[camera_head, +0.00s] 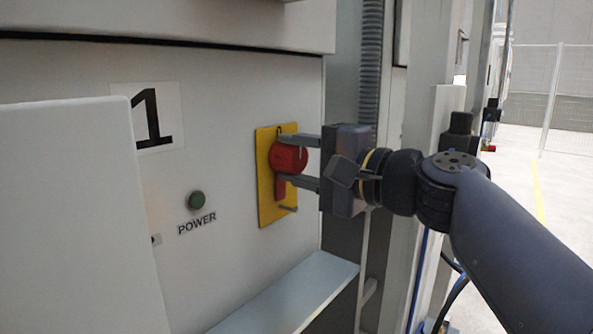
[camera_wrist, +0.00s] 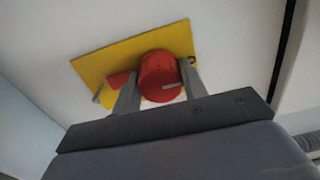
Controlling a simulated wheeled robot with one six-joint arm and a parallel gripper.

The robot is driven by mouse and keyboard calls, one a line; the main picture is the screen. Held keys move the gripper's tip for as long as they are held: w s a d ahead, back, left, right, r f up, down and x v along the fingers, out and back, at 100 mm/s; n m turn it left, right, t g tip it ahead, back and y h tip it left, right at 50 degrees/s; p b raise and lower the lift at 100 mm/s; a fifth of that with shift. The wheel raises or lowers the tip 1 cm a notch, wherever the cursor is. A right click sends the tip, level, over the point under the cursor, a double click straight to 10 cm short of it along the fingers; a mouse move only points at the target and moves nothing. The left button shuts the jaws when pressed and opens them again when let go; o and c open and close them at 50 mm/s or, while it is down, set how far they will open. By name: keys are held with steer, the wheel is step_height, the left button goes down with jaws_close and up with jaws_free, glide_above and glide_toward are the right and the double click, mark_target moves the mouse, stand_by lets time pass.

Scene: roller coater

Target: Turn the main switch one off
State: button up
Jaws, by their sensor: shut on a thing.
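The main switch is a red rotary knob (camera_head: 289,157) on a yellow plate (camera_head: 265,194) fixed to the pale panel, to the right of the label "1" (camera_head: 155,115). My gripper (camera_head: 300,162) reaches in from the right, with one finger above the knob and one below. In the wrist view the red knob (camera_wrist: 160,74) sits between the two fingers of my gripper (camera_wrist: 160,84), and both appear to touch it. The yellow plate (camera_wrist: 105,62) lies behind it. A red tab shows beside the knob, below it in the head view. The fingers partly cover the knob's sides.
A green button (camera_head: 196,201) marked POWER is on the panel left of the plate. A pale ledge (camera_head: 290,297) juts out below. A grey box-like cover (camera_head: 70,220) stands at the left. A ribbed conduit (camera_head: 371,60) and a post are near my wrist.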

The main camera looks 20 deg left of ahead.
stand_by(0.4)
steer(key=o, duration=1)
steer(key=v, duration=1)
steer(key=shift+s+d, duration=0.1)
steer(key=shift+d, duration=0.3)
steer(key=shift+a, duration=0.1)
steer(key=x, duration=1)
steer(key=shift+a, duration=0.3)
